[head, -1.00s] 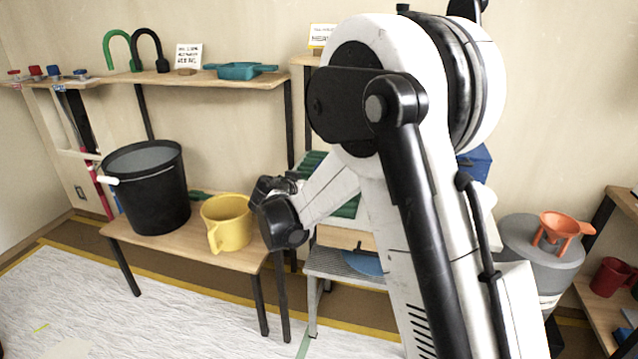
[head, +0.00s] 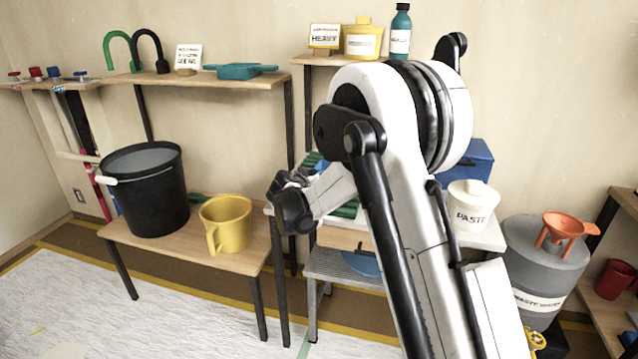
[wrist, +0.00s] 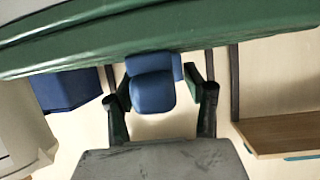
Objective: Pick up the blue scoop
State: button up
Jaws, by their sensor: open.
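In the wrist view the blue scoop (wrist: 153,92) shows as a small rounded blue shape in front of a long green edge. My gripper (wrist: 159,98) is open, with one dark finger to the left of the blue shape and one to the right. Pale wall shows below the blue shape, between the fingers. I cannot tell whether either finger touches it. In the head view a bit of blue (head: 322,166) shows by the green ribbed tray (head: 345,210), mostly hidden by my arm. My fingertips cannot be made out there.
A black bucket (head: 150,205) and yellow jug (head: 227,226) stand on the left bench. A white paste tub (head: 470,205) and blue box (head: 468,163) are right of my arm. A shelf with a turquoise pan (head: 240,71) is above. A wooden shelf (wrist: 285,132) shows in the wrist view.

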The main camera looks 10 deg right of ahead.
grip_shut()
jog(key=shift+r, duration=0.15)
